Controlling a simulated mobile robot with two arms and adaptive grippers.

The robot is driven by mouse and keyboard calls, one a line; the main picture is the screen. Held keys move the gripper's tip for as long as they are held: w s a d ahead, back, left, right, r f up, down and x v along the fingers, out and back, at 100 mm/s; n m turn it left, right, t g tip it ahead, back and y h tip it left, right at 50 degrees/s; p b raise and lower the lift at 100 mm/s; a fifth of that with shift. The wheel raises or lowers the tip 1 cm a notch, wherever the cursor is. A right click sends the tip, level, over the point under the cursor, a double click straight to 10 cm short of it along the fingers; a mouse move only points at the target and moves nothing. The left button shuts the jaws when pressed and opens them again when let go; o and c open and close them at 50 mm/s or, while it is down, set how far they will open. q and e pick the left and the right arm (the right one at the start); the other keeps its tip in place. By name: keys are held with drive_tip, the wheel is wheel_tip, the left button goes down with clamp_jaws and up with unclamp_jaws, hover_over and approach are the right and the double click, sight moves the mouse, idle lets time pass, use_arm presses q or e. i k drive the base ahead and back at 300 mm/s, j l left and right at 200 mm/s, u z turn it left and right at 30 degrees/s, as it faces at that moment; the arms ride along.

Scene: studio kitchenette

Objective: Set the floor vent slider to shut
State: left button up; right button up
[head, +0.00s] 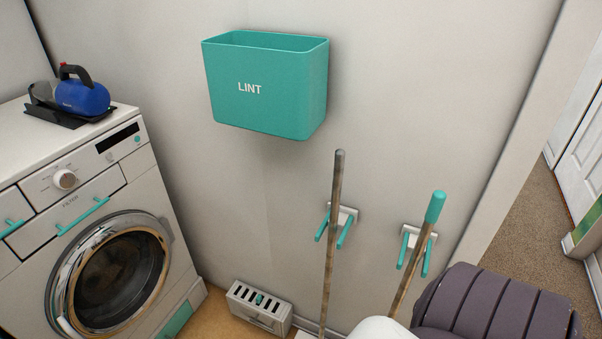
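The floor vent (258,309) is a pale box low against the wall, at the bottom of the head view. Its top has a row of dark slots. A small teal slider knob (259,299) sits near the middle of the slotted top. I cannot tell from here which end of its travel means shut.
A front-loading washer (110,235) stands left of the vent. Two poles, one brown (332,220) and one teal-tipped (434,207), lean by wall hooks on the right. A teal LINT bin (265,90) hangs above.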

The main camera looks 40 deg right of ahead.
sight(258, 298)
drive_tip(key=z, duration=1)
drive_tip(key=i+j+u, duration=0.15)
drive_tip(key=u, duration=0.2)
drive_tip(key=i+u, duration=0.3)
drive_tip(key=i+j, duration=0.05)
drive_tip(key=i, duration=0.05)
